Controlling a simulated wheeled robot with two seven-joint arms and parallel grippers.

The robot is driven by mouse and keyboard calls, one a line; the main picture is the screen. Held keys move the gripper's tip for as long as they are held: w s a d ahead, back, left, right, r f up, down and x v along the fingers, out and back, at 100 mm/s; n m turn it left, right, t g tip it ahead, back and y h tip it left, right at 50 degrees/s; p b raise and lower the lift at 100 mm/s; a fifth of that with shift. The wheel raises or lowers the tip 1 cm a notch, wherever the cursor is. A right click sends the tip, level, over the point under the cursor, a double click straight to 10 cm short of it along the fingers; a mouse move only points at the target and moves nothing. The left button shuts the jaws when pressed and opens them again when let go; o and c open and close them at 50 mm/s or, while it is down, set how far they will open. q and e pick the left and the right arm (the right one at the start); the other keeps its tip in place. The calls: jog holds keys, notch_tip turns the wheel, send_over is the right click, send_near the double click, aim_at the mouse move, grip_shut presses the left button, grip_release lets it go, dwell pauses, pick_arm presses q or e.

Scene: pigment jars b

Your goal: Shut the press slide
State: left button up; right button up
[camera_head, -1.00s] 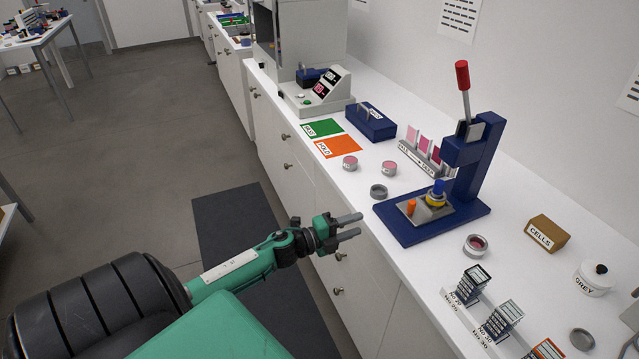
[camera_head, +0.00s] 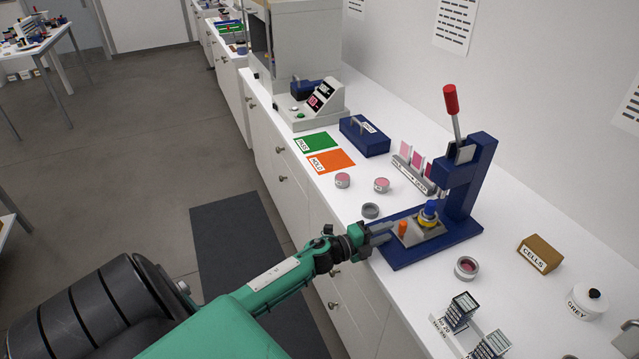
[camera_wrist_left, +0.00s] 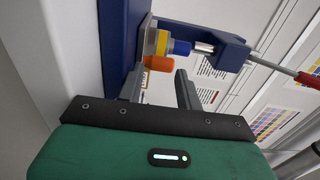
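The blue press (camera_head: 470,190) stands on the white counter, its red-knobbed lever (camera_head: 451,100) pointing up. On its base lies the grey slide plate (camera_head: 428,236), with an orange knob (camera_head: 403,228) at its near end. A yellow piece with a blue top (camera_head: 427,213) sits on the plate, in front of the press column. My left gripper (camera_head: 390,233) is open and empty just short of the orange knob. In the left wrist view the knob (camera_wrist_left: 158,62) shows just beyond and between the fingertips (camera_wrist_left: 162,74); contact is not clear. My right gripper is out of view.
Small jars (camera_head: 381,185) and an open grey ring (camera_head: 370,210) stand left of the press. Another jar (camera_head: 466,268), the CELLS box (camera_head: 540,253) and the GREY pot (camera_head: 587,301) stand to the right. A rack of pink samples (camera_head: 414,170) stands behind.

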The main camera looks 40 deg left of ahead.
pick_arm(q)
jog(key=v, duration=0.5)
jog(key=shift+s+d+r, duration=0.25)
jog(key=shift+d+r, duration=0.05)
jog(key=b+v, duration=0.4)
jog(key=v, duration=1.2)
jog(key=shift+a, duration=0.15)
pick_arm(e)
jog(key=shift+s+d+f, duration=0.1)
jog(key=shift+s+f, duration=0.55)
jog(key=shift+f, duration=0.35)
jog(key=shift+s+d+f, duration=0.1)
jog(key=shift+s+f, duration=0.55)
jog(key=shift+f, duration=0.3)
pick_arm(q)
jog(key=shift+f, duration=0.1)
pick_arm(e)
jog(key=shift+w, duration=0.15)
